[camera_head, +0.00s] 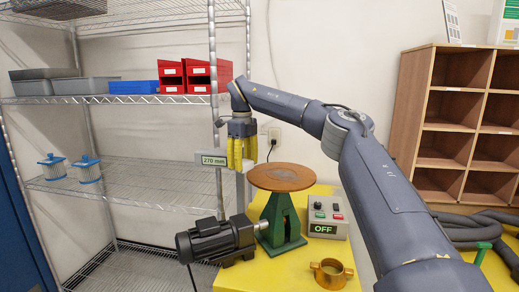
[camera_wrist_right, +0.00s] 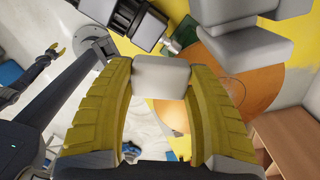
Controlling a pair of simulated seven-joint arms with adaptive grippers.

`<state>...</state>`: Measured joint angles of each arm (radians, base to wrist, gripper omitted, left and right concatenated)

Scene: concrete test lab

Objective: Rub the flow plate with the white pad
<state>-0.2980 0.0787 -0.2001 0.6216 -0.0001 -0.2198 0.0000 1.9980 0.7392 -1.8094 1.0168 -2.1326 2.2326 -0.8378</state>
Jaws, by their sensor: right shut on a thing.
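My right gripper (camera_head: 242,168) points down beside the flow plate, left of it in the head view. It is shut on the white pad (camera_wrist_right: 161,74), a pale block between the yellow fingertips (camera_wrist_right: 160,78) in the wrist view. The flow plate is a round copper-brown disc (camera_head: 282,177) on a green stand (camera_head: 281,222). It also shows in the wrist view (camera_wrist_right: 250,92), partly hidden by a finger and a pale blocky thing. The pad looks apart from the plate. My left gripper (camera_wrist_right: 57,50) shows small in the wrist view; its jaw state is unclear.
A dark motor (camera_head: 216,241) lies left of the stand. A control box reading OFF (camera_head: 327,217) and a brass ring (camera_head: 331,274) sit on the yellow table (camera_head: 297,275). Wire shelves (camera_head: 125,194) stand behind.

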